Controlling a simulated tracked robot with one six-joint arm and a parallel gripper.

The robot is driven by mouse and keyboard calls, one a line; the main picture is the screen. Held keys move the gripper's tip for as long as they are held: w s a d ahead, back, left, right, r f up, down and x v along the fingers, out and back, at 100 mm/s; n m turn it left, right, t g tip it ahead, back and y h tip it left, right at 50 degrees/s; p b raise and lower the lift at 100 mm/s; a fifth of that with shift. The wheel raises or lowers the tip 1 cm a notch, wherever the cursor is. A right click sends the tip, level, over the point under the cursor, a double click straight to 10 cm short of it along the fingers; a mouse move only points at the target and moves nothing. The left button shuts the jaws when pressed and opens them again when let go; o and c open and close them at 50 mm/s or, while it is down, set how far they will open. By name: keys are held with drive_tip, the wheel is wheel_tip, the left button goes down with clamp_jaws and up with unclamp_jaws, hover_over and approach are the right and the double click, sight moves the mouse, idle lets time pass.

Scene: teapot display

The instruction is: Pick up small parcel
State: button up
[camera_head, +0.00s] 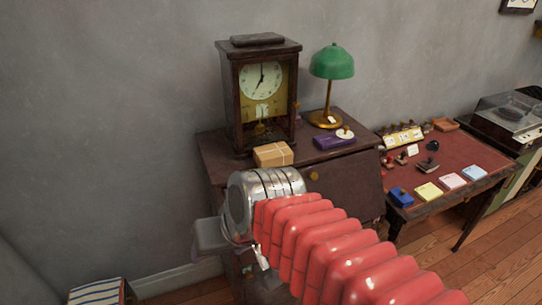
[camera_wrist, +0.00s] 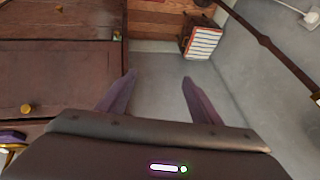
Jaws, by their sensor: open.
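The small parcel (camera_head: 273,154), a tan box with a pale band, lies on top of the dark wooden cabinet (camera_head: 222,163), in front of the clock. The parcel does not show in the wrist view. My gripper (camera_wrist: 158,80) is open in the wrist view, with its two purple fingers apart and nothing between them. In the head view my arm reaches in from the lower right. Its wrist is in front of the cabinet, below and left of the parcel, and the fingers cannot be made out there.
A tall wooden clock (camera_head: 262,92) stands right behind the parcel. A green lamp (camera_head: 332,62) and a purple box (camera_head: 334,140) are to its right. A desk with stamps (camera_head: 440,160) stands farther right. A striped box (camera_wrist: 203,42) is on the floor. The wall left of the cabinet is clear.

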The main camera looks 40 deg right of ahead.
drive_tip(key=o, duration=0.6)
drive_tip(key=w+m, duration=0.1)
drive_tip(key=m, duration=0.1)
drive_tip(key=w+m+t+y, duration=0.1)
drive_tip(key=w+m, duration=0.1)
drive_tip(key=m, duration=0.1)
drive_tip(key=w+m+y, duration=0.1)
drive_tip(key=w+m, duration=0.1)
drive_tip(key=m, duration=0.1)
drive_tip(key=shift+w, duration=0.1)
drive_tip(key=o, duration=0.4)
drive_tip(key=w+d+r+m+t, duration=0.1)
drive_tip(key=w+d+m+t, duration=0.2)
drive_tip(key=m, duration=0.6)
drive_tip(key=w+d, duration=0.2)
drive_tip(key=shift+w+d+r, duration=0.3)
drive_tip(key=shift+w, duration=0.1)
drive_tip(key=w+d+m+t+h, duration=0.1)
drive_tip(key=d+m+t+h, duration=0.2)
drive_tip(key=d+m, duration=1.6)
drive_tip(key=d+h, duration=0.3)
drive_tip(key=shift+w+d+f+t+h, duration=0.2)
drive_tip(key=shift+d+f+t+h, duration=0.05)
drive_tip(key=shift+t+h, duration=0.05)
